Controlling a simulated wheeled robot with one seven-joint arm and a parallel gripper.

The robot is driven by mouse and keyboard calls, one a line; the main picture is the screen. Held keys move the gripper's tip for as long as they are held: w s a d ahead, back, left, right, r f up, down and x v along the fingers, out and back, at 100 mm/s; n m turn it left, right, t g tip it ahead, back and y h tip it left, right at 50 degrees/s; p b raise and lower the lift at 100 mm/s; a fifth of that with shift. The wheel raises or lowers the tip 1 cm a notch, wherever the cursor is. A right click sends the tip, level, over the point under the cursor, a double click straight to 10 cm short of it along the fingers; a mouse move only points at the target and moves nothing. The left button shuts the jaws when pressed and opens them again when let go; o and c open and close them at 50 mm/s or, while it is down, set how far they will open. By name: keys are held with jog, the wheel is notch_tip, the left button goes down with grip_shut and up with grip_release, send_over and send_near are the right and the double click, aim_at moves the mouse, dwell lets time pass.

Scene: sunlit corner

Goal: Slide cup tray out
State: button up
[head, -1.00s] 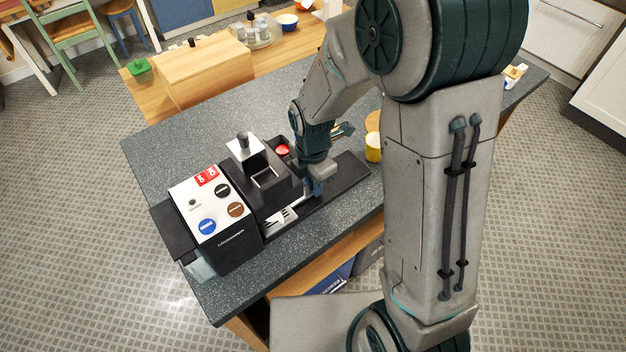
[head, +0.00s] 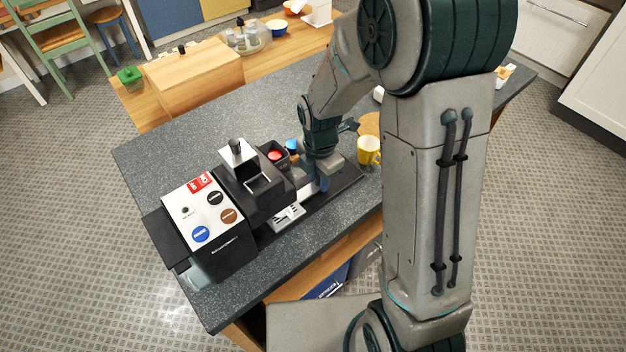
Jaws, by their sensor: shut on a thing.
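The coffee machine (head: 212,222) stands on the dark speckled counter, with a white panel of round labels on its left block. The cup tray (head: 287,217) is a light, slotted plate low at the machine's front, over a long black base (head: 346,178). My gripper (head: 318,190) points down over this base, just right of the tray, and is shut. The tray's near end shows. Its grip point and the part of the tray by the fingers are hidden by my gripper.
A yellow mug (head: 369,150) stands on the counter right of my gripper, near a round wooden board (head: 370,123). A small dark container with something red (head: 275,155) sits behind the machine. The counter's back left is clear.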

jog(key=shift+w+d, duration=0.65)
jog(key=shift+d, duration=0.25)
jog(key=shift+w+d, duration=0.6)
jog(key=shift+d, duration=0.3)
jog(key=shift+w+d, duration=0.65)
jog(key=shift+d, duration=0.25)
jog(key=o, duration=0.6)
jog(key=shift+c, duration=0.2)
jog(key=shift+r, duration=0.15)
notch_tip(320, 180, up, 7)
jog(key=p, duration=0.5)
